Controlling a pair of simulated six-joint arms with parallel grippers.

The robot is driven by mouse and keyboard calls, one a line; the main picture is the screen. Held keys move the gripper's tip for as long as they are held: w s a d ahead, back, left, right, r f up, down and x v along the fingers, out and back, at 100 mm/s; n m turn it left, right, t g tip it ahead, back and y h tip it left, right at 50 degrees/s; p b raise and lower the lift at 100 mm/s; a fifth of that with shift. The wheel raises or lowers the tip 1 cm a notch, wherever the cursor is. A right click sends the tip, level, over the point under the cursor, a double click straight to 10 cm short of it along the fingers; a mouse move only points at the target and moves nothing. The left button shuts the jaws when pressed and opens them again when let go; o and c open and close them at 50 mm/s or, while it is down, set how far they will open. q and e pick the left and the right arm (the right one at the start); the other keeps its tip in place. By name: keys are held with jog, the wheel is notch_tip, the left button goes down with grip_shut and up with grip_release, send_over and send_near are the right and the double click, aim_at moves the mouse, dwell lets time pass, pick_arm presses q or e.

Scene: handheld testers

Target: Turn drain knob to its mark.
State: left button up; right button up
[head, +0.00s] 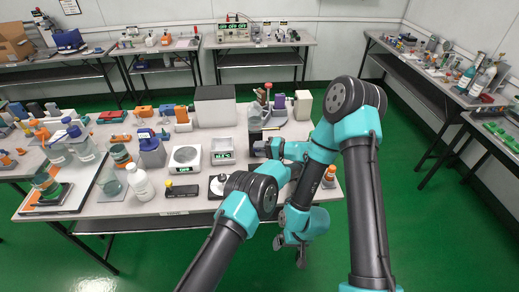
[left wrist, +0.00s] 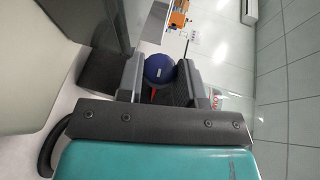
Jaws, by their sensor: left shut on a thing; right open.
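A round blue knob (left wrist: 159,68) shows between the two fingers of my left gripper (left wrist: 156,82) in the left wrist view. I take it for the drain knob; its mark cannot be made out. The left gripper is shut on it, with a dark finger on each side. In the head view my left gripper (head: 262,149) is at the right part of the bench, close in front of a grey upright device (head: 255,121); the knob is hidden there. My right gripper (head: 290,248) is open and empty, hanging low in front of the bench edge over the green floor.
The bench (head: 175,222) carries a large grey box (head: 215,106), a balance (head: 185,158), a small display unit (head: 222,150) and a white bottle (head: 140,181) to the left. An orange-topped item (head: 329,176) stands near the right edge. Green floor lies open to the right.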

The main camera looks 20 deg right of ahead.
pick_arm(q)
jog(key=shift+f, duration=0.1)
dwell(0.4)
jog(key=o, duration=0.9)
